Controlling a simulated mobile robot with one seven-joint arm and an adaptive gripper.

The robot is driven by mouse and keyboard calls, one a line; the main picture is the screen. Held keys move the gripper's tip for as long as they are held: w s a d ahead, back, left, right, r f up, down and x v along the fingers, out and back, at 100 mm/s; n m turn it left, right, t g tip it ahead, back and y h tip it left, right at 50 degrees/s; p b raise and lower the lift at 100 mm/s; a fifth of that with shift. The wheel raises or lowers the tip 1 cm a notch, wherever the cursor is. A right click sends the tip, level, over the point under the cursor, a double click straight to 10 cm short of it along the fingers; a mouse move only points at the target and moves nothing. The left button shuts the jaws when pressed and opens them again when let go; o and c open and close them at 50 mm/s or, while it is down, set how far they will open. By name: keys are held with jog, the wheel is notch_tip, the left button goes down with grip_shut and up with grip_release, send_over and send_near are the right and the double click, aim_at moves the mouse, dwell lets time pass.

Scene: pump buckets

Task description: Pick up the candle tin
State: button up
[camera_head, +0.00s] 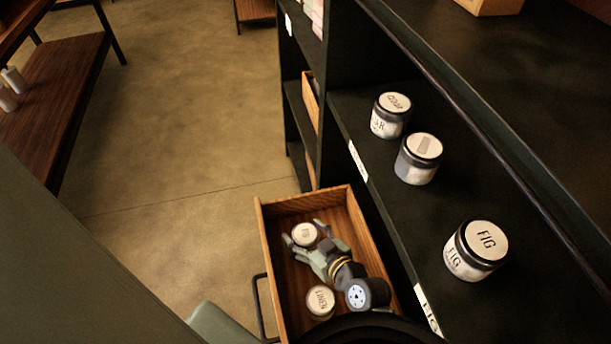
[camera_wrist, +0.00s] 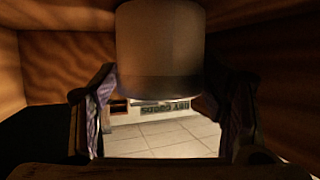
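A candle tin (camera_head: 304,235) with a pale lid and dark letters stands in the far-left part of the pulled-out wooden drawer (camera_head: 280,297). In the wrist view the tin (camera_wrist: 160,45) fills the top middle, with a grey body and a darker band. My gripper (camera_head: 306,238) reaches down into the drawer with its fingers on either side of this tin. In the wrist view the fingers (camera_wrist: 162,100) stand apart, and narrow gaps seem to show beside the tin. Contact is hard to judge. A second tin (camera_head: 320,301), marked LINEN, stands near the drawer's front corner.
The drawer walls close in around my gripper. Its dark handle (camera_head: 262,305) is on the left side. Three tins, including a FIG tin (camera_head: 476,250), stand on the dark shelf (camera_head: 400,215) to the right. The floor (camera_head: 190,120) left of the drawer is clear.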

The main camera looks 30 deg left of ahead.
jog(key=c, duration=1)
jog(key=shift+o, duration=0.2)
jog(key=shift+r, duration=0.15)
